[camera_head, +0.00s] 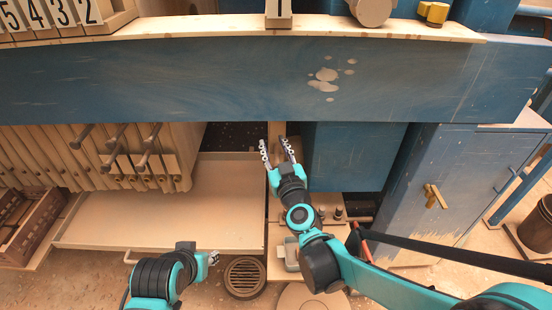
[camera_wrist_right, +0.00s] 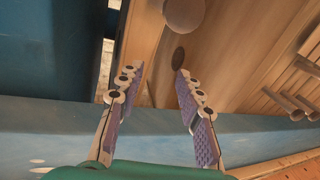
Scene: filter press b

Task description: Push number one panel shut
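The number one panel shows in the head view as a small white plate marked 1 (camera_head: 279,8) on a wooden block at the top edge. Its body is mostly hidden behind the blue beam (camera_head: 200,82). My right gripper (camera_head: 276,148) is open, fingers pointing up at the lower edge of that beam, roughly in line below the 1. In the right wrist view the open fingers (camera_wrist_right: 155,74) face a wooden surface (camera_wrist_right: 225,55) with a round knob (camera_wrist_right: 184,15); nothing is between them. My left gripper (camera_head: 213,258) is low at the left; its finger opening is unclear.
Several wooden panels with peg handles (camera_head: 120,150) hang at the left, with numbered plates (camera_head: 45,14) above. A wooden tray (camera_head: 170,205) lies beneath them. A blue block (camera_head: 350,155) stands right of my right gripper, and a blue cabinet (camera_head: 455,180) farther right.

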